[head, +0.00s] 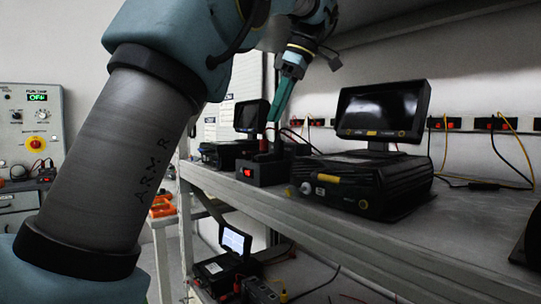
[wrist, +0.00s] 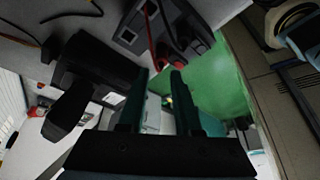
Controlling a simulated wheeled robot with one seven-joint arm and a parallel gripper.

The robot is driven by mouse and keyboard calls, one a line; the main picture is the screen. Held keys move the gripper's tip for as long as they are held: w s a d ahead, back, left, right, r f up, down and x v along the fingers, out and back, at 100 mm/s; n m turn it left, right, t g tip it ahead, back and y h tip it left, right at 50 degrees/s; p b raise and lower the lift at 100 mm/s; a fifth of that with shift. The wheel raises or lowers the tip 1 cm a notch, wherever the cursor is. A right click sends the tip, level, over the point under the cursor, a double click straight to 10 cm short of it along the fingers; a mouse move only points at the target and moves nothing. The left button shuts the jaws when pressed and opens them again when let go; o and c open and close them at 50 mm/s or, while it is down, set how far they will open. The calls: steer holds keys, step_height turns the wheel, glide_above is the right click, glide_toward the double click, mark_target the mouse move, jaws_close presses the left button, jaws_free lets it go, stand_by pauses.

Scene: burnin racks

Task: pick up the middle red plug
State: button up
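My gripper (head: 273,118) points down with teal fingers above a small black power box (head: 262,173) on the shelf. In the wrist view my gripper (wrist: 161,73) is open, with a clear gap between its fingers. The black box (wrist: 127,37) lies just past the fingertips, with red and black leads running to its end. I cannot tell surely which one is the middle plug. In the head view a red plug (head: 264,145) stands on the box below the fingers.
A black unit with a monitor (head: 383,110) stands to the right of the box, and a smaller monitor (head: 251,116) stands behind left. Red-switched outlets (head: 497,123) with cables line the wall. A lower shelf (head: 330,275) holds another screen (head: 236,241). The front right of the shelf is fairly clear.

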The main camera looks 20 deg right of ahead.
steer(key=shift+s+b+x, duration=0.15)
steer(key=shift+b+x, duration=0.1)
steer(key=shift+x, duration=1.55)
steer(key=shift+s+b+x, duration=0.15)
steer(key=shift+b+x, duration=0.05)
steer(key=shift+x, duration=1.55)
steer(key=shift+d+f, duration=0.15)
jaws_close()
